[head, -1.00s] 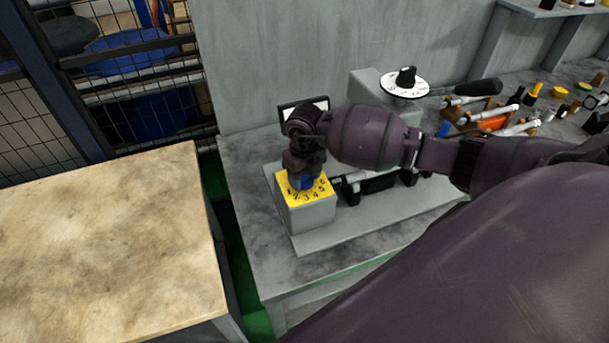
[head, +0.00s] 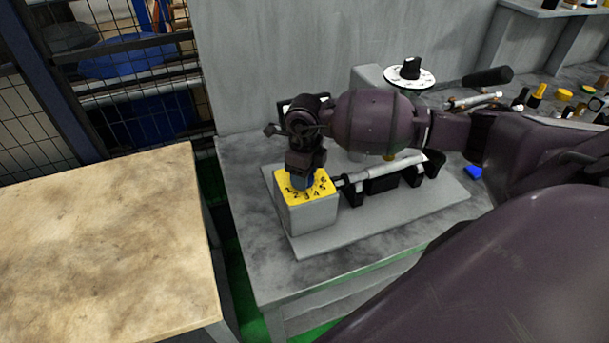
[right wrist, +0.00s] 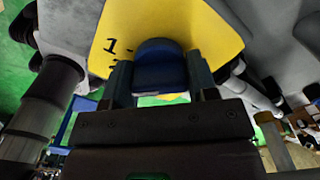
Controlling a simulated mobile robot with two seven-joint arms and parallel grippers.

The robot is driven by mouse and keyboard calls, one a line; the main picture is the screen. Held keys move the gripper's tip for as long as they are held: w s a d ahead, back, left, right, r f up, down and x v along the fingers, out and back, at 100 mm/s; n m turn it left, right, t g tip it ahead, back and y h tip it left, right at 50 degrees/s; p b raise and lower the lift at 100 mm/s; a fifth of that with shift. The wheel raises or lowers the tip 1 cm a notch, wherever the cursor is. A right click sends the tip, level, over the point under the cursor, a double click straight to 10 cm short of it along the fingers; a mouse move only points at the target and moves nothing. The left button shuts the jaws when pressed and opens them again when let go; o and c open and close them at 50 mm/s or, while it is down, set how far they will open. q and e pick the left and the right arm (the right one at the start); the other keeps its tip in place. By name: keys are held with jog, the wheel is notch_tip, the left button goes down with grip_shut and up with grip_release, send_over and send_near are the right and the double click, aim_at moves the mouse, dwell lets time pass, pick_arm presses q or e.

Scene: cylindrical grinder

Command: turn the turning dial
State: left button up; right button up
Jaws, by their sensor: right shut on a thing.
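The turning dial is a blue knob on a yellow plate (head: 322,186) marked with numbers, on top of a grey block (head: 307,217). My right gripper (head: 302,181) comes down on it from above and is shut on the blue knob, which it mostly hides in the head view. In the right wrist view the blue knob (right wrist: 160,66) sits between the two fingers, with the yellow plate (right wrist: 212,30) behind it and the number 1 beside it. My left gripper is not in view.
A grey base plate carries the block and a white rod (head: 385,170) in black holders. A white dial with a black knob (head: 411,69) stands behind. A blue piece (head: 474,173) lies at the right. A wooden-topped table (head: 100,240) stands at left, across a gap.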

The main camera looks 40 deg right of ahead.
jog(key=shift+r, duration=0.1)
dwell(0.3)
jog(key=o, duration=0.9)
